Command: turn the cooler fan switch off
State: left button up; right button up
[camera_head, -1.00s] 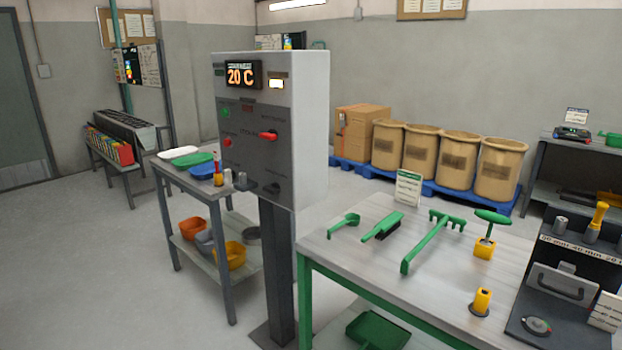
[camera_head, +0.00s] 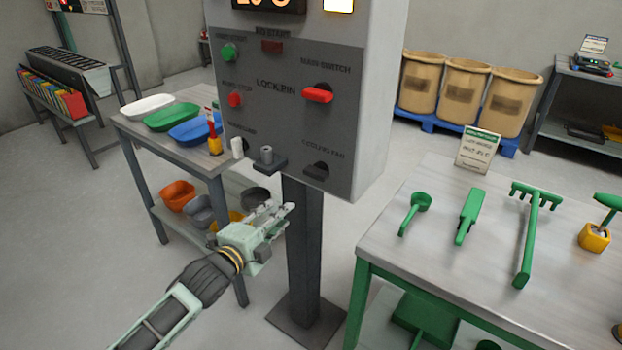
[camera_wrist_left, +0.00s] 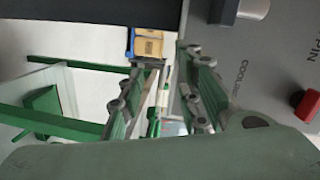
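The grey control box (camera_head: 290,120) stands on a post, its panel facing me. The cooling fan switch (camera_head: 316,171) is a dark knob at the panel's lower right, under the "COOLING FAN" label. My left gripper (camera_head: 286,210) is below and left of this switch, in front of the post, apart from the panel and empty. In the left wrist view its two fingers (camera_wrist_left: 165,65) stand apart, with the panel to their right. A dark half-round shape there may be the switch; I cannot tell. My right gripper is not in view.
The panel also has a red main switch handle (camera_head: 317,95), a green button (camera_head: 229,52), a red button (camera_head: 235,99) and a small ledge with a grey pin (camera_head: 267,155). A tool table (camera_head: 440,255) stands right, a tray-topped shelf (camera_head: 185,125) left.

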aim_at(312, 177)
pick_arm(q)
jog(key=s+d+r+m+h, duration=0.2)
jog(key=d+r+m, duration=0.2)
jog(key=r, duration=0.5)
jog(key=x, duration=0.6)
jog(key=shift+w+d+r+p, duration=0.1)
jog(key=shift+w+p, duration=0.25)
jog(key=shift+w+d, duration=0.25)
jog(key=shift+w, duration=0.2)
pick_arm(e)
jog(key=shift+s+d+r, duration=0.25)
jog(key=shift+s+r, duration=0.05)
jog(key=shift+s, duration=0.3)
pick_arm(q)
jog(key=shift+c, duration=0.3)
grip_shut()
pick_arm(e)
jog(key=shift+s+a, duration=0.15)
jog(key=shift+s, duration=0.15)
